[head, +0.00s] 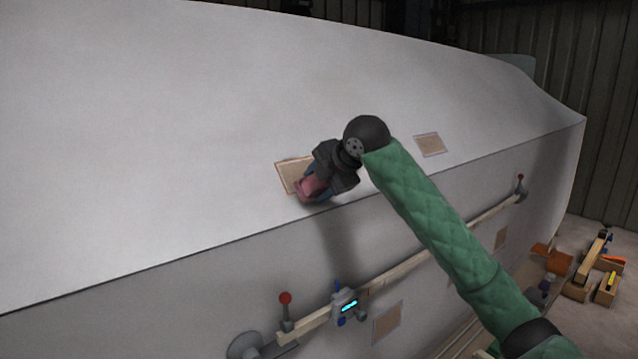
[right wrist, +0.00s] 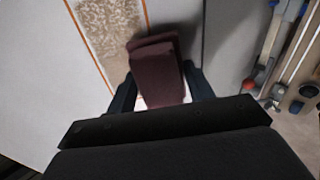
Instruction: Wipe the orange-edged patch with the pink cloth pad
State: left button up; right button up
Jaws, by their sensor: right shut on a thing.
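The orange-edged patch (head: 290,174) is a tan, speckled rectangle on the white hull, left of my right gripper in the head view. In the right wrist view the patch (right wrist: 108,28) shows brown speckles and an orange border line. My right gripper (head: 318,181) is shut on the pink cloth pad (head: 309,188). The pad (right wrist: 157,70) shows dark pink between the two fingers in the right wrist view. It lies over or close above the patch's lower right part; I cannot tell if it touches. My left gripper is not in view.
Another framed patch (head: 430,145) is on the hull to the right, and others (head: 387,322) are on the lower side. A wooden batten (head: 410,263) with red-knobbed clamps and a small display device (head: 346,304) runs below. Wooden boxes and tools (head: 590,275) lie at right.

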aim_at(294, 157)
jog(key=shift+x, duration=0.85)
jog(key=shift+r, duration=0.1)
dwell(0.4)
jog(key=shift+w+a+r+p, duration=0.3)
jog(key=shift+w+r+p, duration=0.1)
jog(key=shift+r+p, duration=0.25)
jog(key=shift+w+a, duration=0.15)
jog(key=shift+w, duration=0.05)
jog(key=shift+w+a+r, duration=0.45)
jog(key=shift+w+r, duration=0.2)
jog(key=shift+r, duration=0.3)
jog(key=shift+w+a+r, duration=0.5)
jog(key=shift+w+r, duration=0.15)
jog(key=shift+r, duration=0.3)
jog(key=shift+w+a+r, duration=0.45)
jog(key=shift+w+r, duration=0.25)
jog(key=shift+r, duration=0.25)
jog(key=shift+s+d+f+b, duration=0.4)
jog(key=shift+s+d+f, duration=0.2)
jog(key=shift+s+f, duration=0.45)
jog(key=shift+s+d+f+b, duration=0.4)
jog(key=shift+s+d+f, duration=0.25)
jog(key=shift+f, duration=0.75)
jog(key=shift+s+d+f+b, duration=0.4)
jog(key=shift+s+d+f, duration=0.2)
jog(key=shift+s+f, duration=0.45)
jog(key=o, duration=0.3)
jog(key=shift+w+f, duration=0.1)
jog(key=shift+f, duration=0.05)
jog(key=c, duration=0.3)
